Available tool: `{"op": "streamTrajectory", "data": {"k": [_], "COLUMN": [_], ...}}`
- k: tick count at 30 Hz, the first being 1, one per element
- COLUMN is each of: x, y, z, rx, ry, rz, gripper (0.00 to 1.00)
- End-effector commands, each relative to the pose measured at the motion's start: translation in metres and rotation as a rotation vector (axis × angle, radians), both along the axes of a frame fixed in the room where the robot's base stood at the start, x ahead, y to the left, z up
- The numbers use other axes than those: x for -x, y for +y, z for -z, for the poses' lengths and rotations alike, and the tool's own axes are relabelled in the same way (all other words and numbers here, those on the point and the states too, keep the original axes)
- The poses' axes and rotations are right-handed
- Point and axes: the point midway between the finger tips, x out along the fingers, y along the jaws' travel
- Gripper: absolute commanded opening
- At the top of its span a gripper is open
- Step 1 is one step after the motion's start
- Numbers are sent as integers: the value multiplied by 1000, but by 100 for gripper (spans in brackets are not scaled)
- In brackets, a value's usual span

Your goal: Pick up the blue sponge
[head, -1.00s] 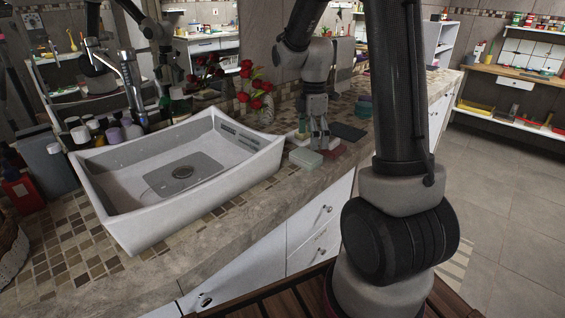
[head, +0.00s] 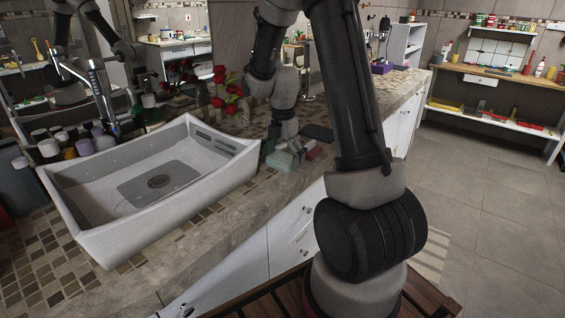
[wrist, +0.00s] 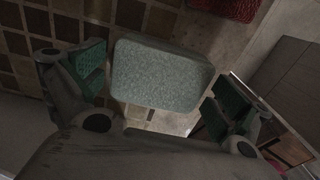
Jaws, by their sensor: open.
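The sponge (head: 281,160) is a pale blue-green block lying on the counter just right of the sink in the head view. In the wrist view the sponge (wrist: 160,75) lies between the two fingers, a little nearer the left one, with its broad textured face toward the camera. My gripper (wrist: 158,90) is open, with green pads on both fingers and a gap on each side of the sponge. In the head view my gripper (head: 284,148) is low over the sponge and partly hides it. Whether the fingers reach down beside the sponge is hard to tell.
A red block (head: 313,151) lies close to the right of the sponge. A dark flat item (head: 316,132) lies behind it. The white sink (head: 225,172) stands to the left, with red flowers (head: 228,95) behind. The counter's front edge is close.

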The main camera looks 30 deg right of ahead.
Motion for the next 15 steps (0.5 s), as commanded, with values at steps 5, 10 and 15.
{"op": "streamTrajectory", "data": {"k": [5,10,15], "x": [0,0,0], "y": [0,0,0], "z": [3,2,2], "rx": [0,1,1], "ry": [-2,-1,-1], "rz": [0,1,1], "gripper": [100,88,76]}}
